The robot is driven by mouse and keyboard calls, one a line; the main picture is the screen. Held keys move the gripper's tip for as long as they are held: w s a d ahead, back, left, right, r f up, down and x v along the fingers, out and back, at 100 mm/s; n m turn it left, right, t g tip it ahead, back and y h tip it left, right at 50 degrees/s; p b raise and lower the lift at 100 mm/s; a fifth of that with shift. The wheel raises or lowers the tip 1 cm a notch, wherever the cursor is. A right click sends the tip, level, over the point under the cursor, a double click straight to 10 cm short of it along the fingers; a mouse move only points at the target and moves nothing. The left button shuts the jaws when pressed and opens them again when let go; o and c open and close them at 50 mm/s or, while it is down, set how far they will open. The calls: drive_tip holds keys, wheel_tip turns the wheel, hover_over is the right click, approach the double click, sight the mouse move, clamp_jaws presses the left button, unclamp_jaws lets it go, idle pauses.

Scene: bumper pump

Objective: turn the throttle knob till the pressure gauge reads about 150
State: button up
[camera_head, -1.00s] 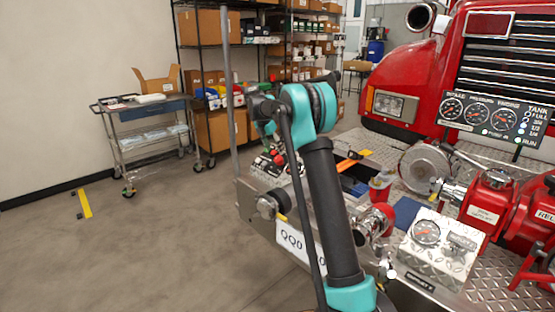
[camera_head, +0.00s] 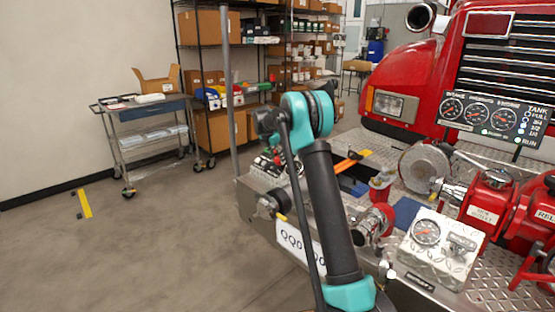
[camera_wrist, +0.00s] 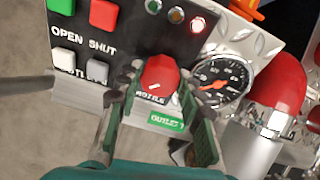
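In the wrist view the red throttle knob (camera_wrist: 158,76) stands on the dark control panel, with a white pointer mark; part of its label is hidden. My gripper (camera_wrist: 160,88) has one finger on each side of the knob, its tips close to the knob's sides. I cannot tell whether they touch it. A round dial gauge (camera_wrist: 222,82) with a reddish needle sits right of the knob; its value is too small to read surely. In the head view my arm hides the gripper, and the board of gauges (camera_head: 478,115) stands at the right.
Red and green buttons (camera_wrist: 103,14) and pale buttons lie left of the knob, with indicator lamps above. A red-capped fitting (camera_wrist: 276,95) stands right of the dial.

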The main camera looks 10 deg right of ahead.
drive_tip(key=c, duration=0.5)
